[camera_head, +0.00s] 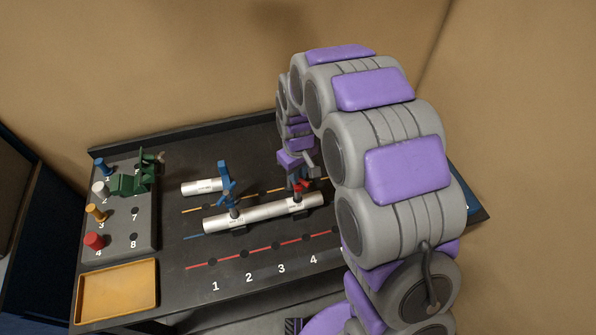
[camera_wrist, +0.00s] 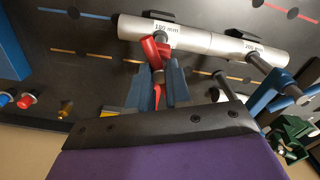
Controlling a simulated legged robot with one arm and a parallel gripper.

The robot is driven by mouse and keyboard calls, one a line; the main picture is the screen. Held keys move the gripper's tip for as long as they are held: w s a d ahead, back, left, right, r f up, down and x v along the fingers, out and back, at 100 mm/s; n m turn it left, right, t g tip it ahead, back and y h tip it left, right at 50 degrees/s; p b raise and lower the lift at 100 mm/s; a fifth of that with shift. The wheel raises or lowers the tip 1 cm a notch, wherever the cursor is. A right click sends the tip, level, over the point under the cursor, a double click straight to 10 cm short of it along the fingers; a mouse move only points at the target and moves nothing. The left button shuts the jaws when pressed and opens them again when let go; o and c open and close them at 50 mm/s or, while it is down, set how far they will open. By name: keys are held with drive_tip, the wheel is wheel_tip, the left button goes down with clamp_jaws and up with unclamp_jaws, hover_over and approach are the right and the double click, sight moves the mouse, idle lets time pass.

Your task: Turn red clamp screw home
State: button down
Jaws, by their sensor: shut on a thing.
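The red clamp screw (camera_head: 301,187) stands on the right part of a long silver tube, below my gripper (camera_head: 298,168). In the wrist view the red clamp (camera_wrist: 153,50) sits across the tube by the "180 mm" mark. My gripper (camera_wrist: 166,84) is shut on the red clamp screw, with one blue-grey finger on each side of its red handle. The silver tube (camera_head: 260,214) also shows in the wrist view (camera_wrist: 205,42). A blue clamp (camera_head: 226,188) stands on the tube's left part, apart from my gripper. The screw's thread and seating are hidden.
A shorter silver tube (camera_head: 198,187) lies behind the long one. At the left, a grey rack (camera_head: 125,240) holds coloured pegs and a green clamp (camera_head: 135,180). A yellow tray (camera_head: 117,290) lies in front of it. The board's numbered red line (camera_head: 262,248) is clear.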

drive_tip(key=m, duration=0.2)
drive_tip(key=m+p, duration=0.1)
drive_tip(key=m, duration=0.2)
drive_tip(key=shift+w+r+m, duration=0.15)
drive_tip(key=shift+w+m, duration=0.05)
drive_tip(key=shift+m, duration=0.1)
drive_tip(key=m+p, duration=0.1)
drive_tip(key=m, duration=0.4)
drive_tip(key=m+p, duration=0.2)
drive_tip(key=m, duration=0.3)
drive_tip(key=shift+m, duration=0.4)
drive_tip(key=m+p, duration=0.2)
drive_tip(key=m, duration=0.3)
drive_tip(key=shift+a+m, duration=0.1)
drive_tip(key=shift+m, duration=0.2)
drive_tip(key=c, duration=1.2)
unclamp_jaws()
drive_tip(key=o, duration=0.6)
drive_tip(key=shift+s, duration=0.1)
